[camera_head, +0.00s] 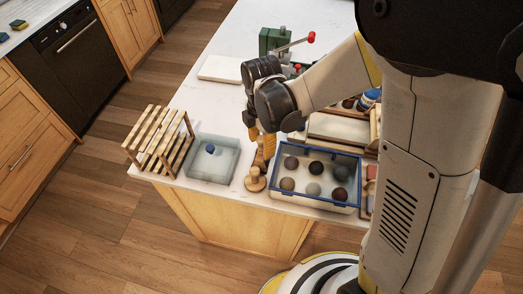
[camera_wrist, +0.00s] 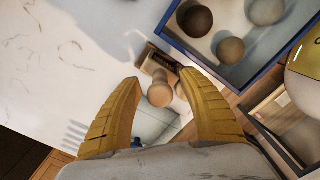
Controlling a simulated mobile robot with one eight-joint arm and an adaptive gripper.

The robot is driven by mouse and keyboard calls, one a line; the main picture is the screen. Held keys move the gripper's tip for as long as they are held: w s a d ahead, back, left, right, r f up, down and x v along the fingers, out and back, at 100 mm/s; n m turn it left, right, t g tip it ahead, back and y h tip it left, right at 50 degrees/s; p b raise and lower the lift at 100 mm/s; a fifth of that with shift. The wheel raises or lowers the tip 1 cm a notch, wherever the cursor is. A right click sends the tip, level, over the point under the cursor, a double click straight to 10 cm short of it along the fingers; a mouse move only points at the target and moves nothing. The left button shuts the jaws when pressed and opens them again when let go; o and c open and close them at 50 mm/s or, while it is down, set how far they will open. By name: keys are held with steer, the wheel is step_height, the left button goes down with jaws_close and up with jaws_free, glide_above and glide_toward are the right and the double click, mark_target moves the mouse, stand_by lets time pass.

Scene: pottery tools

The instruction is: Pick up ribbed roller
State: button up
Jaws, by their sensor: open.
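A light wooden tool with a round knob (camera_wrist: 160,94) and a wider, darker-edged head lies between my fingertips in the wrist view. In the head view the wooden tool (camera_head: 255,183) stands near the counter's front edge, between two trays. My gripper (camera_head: 262,144) has yellow fingers pointing down over it, and its upper part is partly hidden by them. In the wrist view my gripper (camera_wrist: 158,80) is open, with a finger on each side of the tool and no visible grip on it.
A blue-rimmed tray (camera_head: 324,202) with several clay balls stands close on the right. A pale translucent tray (camera_head: 225,178) with a blue object is on the left, beside a slatted wooden rack (camera_head: 157,140). A white slab (camera_head: 220,68) lies behind on the counter.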

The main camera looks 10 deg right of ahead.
jaws_close()
steer(key=shift+r, duration=0.1)
